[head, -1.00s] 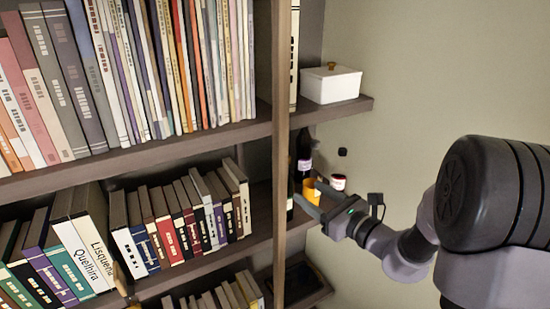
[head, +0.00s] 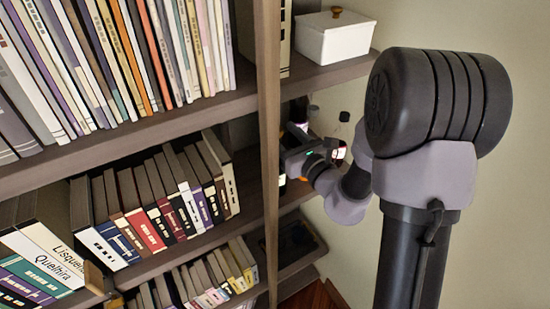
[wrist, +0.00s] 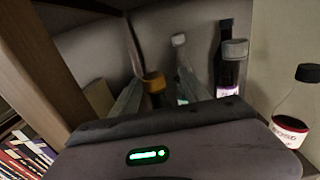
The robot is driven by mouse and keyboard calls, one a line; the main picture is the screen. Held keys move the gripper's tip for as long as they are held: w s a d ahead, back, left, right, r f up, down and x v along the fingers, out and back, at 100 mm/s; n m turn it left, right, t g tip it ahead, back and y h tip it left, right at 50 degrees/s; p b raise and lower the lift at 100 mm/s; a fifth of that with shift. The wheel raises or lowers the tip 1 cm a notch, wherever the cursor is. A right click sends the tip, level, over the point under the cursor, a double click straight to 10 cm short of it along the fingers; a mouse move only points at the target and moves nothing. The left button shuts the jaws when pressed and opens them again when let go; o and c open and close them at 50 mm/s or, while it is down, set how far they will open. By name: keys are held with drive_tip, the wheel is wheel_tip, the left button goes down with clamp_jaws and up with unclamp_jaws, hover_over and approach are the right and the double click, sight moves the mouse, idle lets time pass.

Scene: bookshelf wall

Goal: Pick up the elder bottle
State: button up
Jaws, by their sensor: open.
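Several bottles stand in the shelf compartment around my gripper; no readable name shows which is the elder one. In the wrist view, a dark bottle with a grey cap and pale purple label (wrist: 230,75) stands right of the fingers, with another dark bottle (wrist: 226,32) behind it. A clear bottle with a dark cap and red-and-white label (wrist: 291,122) is at far right; its label also shows in the head view (head: 338,152). A brown-yellow cap (wrist: 154,84) and a pale-capped bottle (wrist: 179,42) are near the fingers. My gripper (wrist: 160,72) is open, with nothing clearly between its fingers; it also shows in the head view (head: 292,150).
A wooden upright (head: 268,130) stands close left of my gripper. The upper shelf board (head: 330,72), bearing a white lidded box (head: 335,35), is above. Rows of books (head: 160,205) fill the shelves to the left. A plain wall is on the right.

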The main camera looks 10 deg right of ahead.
drive_tip(key=shift+a, duration=0.1)
drive_tip(key=shift+s+a+r, duration=0.15)
drive_tip(key=shift+s+r, duration=0.1)
drive_tip(key=shift+s, duration=0.2)
drive_tip(key=shift+s+r, duration=0.15)
drive_tip(key=shift+s, duration=0.2)
drive_tip(key=shift+c, duration=1.3)
drive_tip(key=shift+w, duration=0.15)
clamp_jaws()
